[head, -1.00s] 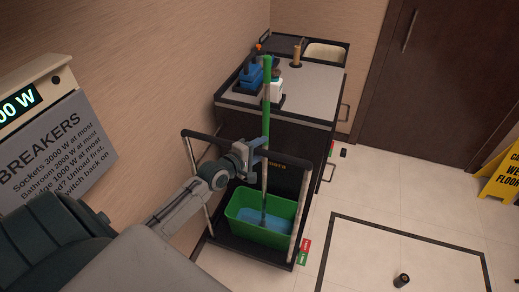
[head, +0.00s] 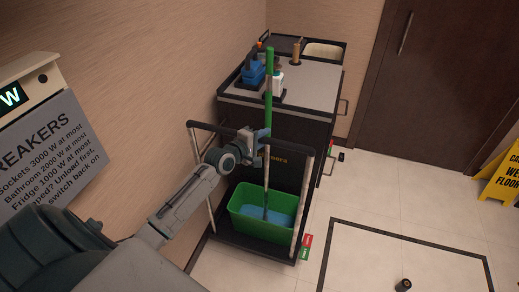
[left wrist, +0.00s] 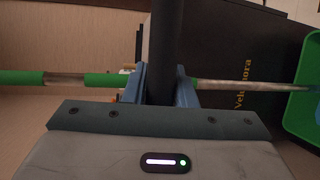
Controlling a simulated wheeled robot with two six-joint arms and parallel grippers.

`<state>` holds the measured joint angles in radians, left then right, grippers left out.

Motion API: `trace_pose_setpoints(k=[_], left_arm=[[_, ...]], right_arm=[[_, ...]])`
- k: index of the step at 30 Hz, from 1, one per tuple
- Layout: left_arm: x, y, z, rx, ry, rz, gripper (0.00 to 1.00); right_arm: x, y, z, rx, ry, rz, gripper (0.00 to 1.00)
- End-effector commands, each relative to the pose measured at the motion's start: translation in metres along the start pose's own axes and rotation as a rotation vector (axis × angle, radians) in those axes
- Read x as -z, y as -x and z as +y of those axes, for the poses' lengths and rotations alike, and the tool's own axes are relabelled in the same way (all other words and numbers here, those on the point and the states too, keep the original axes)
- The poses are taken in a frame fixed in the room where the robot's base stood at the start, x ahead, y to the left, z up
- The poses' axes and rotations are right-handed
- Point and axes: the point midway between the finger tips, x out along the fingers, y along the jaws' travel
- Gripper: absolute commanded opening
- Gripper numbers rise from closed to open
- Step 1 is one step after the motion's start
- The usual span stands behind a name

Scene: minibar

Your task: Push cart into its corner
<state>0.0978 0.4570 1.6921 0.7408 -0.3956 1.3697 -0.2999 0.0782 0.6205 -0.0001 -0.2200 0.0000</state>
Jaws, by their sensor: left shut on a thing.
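The dark housekeeping cart (head: 280,133) stands along the left wall, with a grey top and a tubular push handle (head: 225,127) at its near end. My left gripper (head: 257,140) is shut on the handle's crossbar. In the left wrist view, the dark handle bar (left wrist: 162,50) runs between the fingers, with the cart's lettered dark panel (left wrist: 235,50) beyond. The cart's far end is near the back wall, left of the brown door; the exact gap is hidden. My right gripper is not in view.
A green bucket (head: 250,228) with a green-handled mop (head: 268,75) rides on the cart's low shelf. A breaker panel (head: 40,150) is on the left wall. A black floor outline (head: 410,235), a small dark cylinder (head: 403,285) and a yellow wet-floor sign (head: 500,180) lie right.

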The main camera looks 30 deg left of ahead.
Motion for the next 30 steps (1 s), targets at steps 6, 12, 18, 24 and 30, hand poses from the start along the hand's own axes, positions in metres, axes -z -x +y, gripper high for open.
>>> trace_pose_setpoints(k=[6,12,18,24,30], left_arm=[[0.006,-0.015,0.001,0.004,0.001,-0.001,0.00],[0.007,-0.017,0.003,0.003,0.001,-0.001,0.00],[0.007,-0.017,0.004,0.001,0.000,-0.001,0.28],[0.007,-0.016,0.002,0.004,0.001,-0.001,0.46],[0.006,-0.015,0.001,0.006,0.001,-0.001,0.46]], right_arm=[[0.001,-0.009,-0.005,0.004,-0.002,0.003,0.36],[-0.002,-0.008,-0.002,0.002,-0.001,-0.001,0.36],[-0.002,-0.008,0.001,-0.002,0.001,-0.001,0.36],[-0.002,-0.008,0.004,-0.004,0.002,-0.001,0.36],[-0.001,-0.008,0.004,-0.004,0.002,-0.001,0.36]])
